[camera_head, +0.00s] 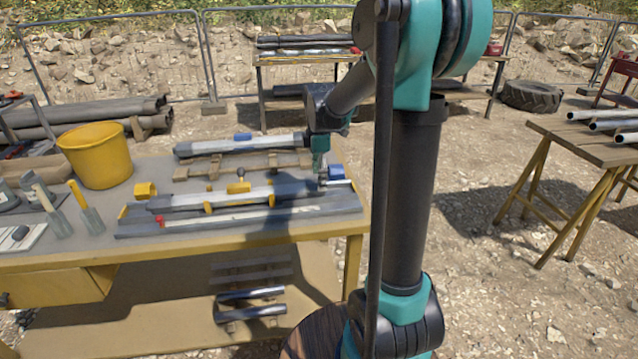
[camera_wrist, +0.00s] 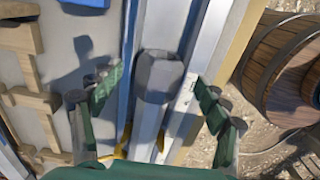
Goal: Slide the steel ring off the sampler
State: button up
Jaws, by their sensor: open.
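The sampler (camera_head: 235,196) is a long silver tube lying on the workbench, with yellow clamps along it. In the wrist view its tube (camera_wrist: 147,128) runs up the middle and ends in a wider dark grey faceted collar (camera_wrist: 159,75). This collar may be the steel ring; I cannot tell for sure. My gripper (camera_wrist: 157,86) is open, with one green finger on each side of the collar and a gap on both sides. In the head view my gripper (camera_head: 320,170) is over the sampler's right end, partly hidden by my arm.
A second silver tube (camera_head: 215,146) lies behind on wooden supports. A wooden barrel (camera_wrist: 284,62) stands beside the bench.

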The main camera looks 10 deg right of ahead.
jog(key=shift+f, duration=1.25)
jog(key=c, duration=1.5)
